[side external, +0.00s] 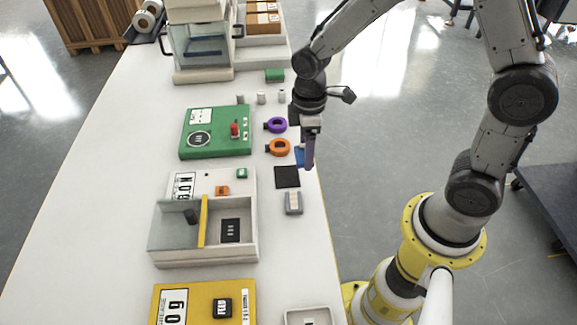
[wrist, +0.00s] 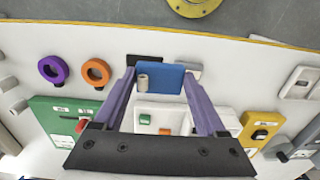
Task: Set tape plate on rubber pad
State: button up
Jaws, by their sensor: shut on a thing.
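The tape plate is a blue slab (wrist: 172,76) with a small grey upright cylinder (wrist: 142,82) on it. My gripper (wrist: 159,73) is shut on the plate, with its two lavender fingers at opposite edges. In the side view only a blue sliver of the plate (side external: 299,154) shows beside my gripper (side external: 308,165). The rubber pad is a flat black square (side external: 287,177) on the white table, just nearer the camera than the fingertips. In the wrist view the pad (wrist: 147,57) is partly hidden behind the plate. The plate appears held above the table; the exact height is unclear.
Orange (side external: 278,147) and purple (side external: 275,125) rings lie beyond the pad. A small grey block (side external: 293,203) lies on its near side. A green box (side external: 187,150), an open divided tray (side external: 253,248) and a yellow box (side external: 245,290) stand to the left. The table edge is close on the right.

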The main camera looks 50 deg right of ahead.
send_over(289, 176)
notch_tip(289, 176, down, 6)
jog(key=shift+r, duration=0.2)
jog(key=shift+w+f, duration=0.1)
jog(key=shift+f, duration=1.55)
jog(key=shift+f, duration=0.15)
jog(key=o, duration=1.4)
jog(key=shift+o, duration=0.2)
